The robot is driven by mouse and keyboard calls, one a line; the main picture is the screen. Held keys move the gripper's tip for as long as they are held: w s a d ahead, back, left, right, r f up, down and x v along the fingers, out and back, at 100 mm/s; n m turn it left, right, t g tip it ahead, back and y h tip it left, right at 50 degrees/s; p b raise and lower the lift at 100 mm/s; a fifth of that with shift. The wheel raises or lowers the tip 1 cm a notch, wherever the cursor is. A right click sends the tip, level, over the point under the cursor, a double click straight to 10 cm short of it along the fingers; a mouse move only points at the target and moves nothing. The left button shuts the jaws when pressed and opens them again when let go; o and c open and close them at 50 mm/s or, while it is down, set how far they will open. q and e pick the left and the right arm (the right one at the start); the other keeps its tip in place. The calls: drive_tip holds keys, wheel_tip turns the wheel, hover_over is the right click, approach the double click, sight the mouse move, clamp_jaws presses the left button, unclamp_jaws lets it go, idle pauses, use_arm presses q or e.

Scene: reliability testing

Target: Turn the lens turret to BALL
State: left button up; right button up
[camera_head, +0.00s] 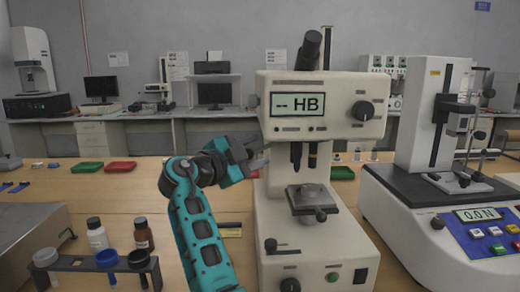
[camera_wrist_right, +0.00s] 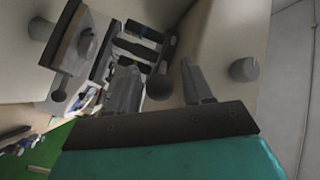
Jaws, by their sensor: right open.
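The cream hardness tester (camera_head: 273,200) stands on the wooden bench, its display (camera_head: 298,105) reading "-- HB". The lens turret (camera_head: 304,150) hangs under its head, with dark cylinders pointing down; its labels are too small to read. Dark cylinders with coloured bands (camera_wrist_right: 138,48) show in the right wrist view. My right gripper (camera_head: 256,158) is at the left side of the tester, below the head. In the right wrist view its two fingers (camera_wrist_right: 161,80) are apart, with a dark round knob (camera_wrist_right: 158,88) seen between them; contact cannot be told. My left gripper is out of view.
The specimen stage (camera_head: 309,198) sits below the turret. A force tester (camera_head: 405,185) stands close on the right. Bottles (camera_head: 143,236) and a dark rack (camera_head: 75,263) stand at front left. Red (camera_head: 120,166) and green (camera_head: 87,167) trays lie behind.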

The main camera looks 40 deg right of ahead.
drive_tip(key=shift+d, duration=0.15)
drive_tip(key=shift+c, duration=0.2)
clamp_jaws()
idle(0.4)
